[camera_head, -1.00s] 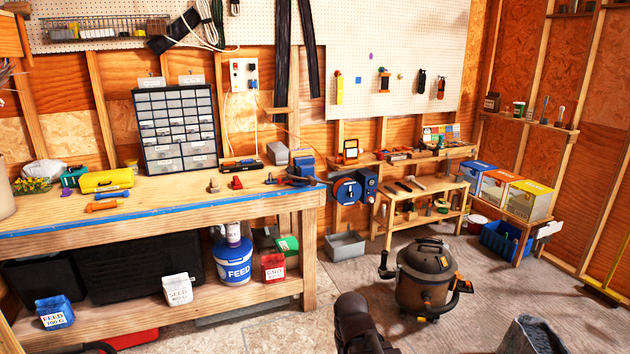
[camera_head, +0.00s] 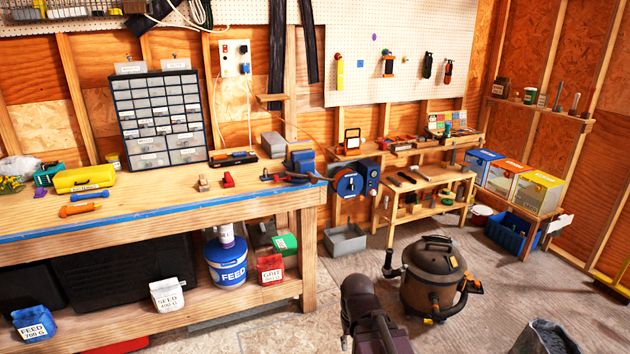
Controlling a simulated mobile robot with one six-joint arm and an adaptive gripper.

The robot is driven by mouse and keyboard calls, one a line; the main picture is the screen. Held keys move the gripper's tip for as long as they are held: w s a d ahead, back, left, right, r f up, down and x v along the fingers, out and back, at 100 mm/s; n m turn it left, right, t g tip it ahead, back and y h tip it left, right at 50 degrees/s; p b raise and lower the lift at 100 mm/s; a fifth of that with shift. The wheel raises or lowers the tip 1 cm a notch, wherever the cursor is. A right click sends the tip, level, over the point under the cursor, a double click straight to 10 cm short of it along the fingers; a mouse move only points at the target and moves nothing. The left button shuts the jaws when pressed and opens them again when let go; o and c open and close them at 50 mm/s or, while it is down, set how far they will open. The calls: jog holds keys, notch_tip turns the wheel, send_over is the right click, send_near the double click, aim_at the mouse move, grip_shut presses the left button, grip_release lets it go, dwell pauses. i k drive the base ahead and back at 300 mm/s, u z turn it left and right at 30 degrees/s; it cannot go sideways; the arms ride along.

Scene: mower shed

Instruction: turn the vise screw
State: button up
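A blue vise (camera_head: 301,163) is mounted at the right end of the long wooden workbench (camera_head: 250,204). A dark bar shows low on its front side, near the bench's right end. The screw itself is too small to make out clearly. A dark part of my arm (camera_head: 372,318) shows at the bottom middle, well below and in front of the vise and apart from it. My gripper's fingers are not visible.
A shop vacuum (camera_head: 433,277) stands on the floor right of the bench end. A blue round device (camera_head: 349,184) is just right of the vise. A grey bin (camera_head: 345,240) sits on the floor below. Floor between bench and vacuum is partly clear.

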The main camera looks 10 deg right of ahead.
aim_at(312, 178)
jog(key=u, duration=0.05)
jog(key=k, duration=0.6)
jog(key=u, duration=0.2)
jog(key=i, duration=1.7)
jog(key=z, duration=0.35)
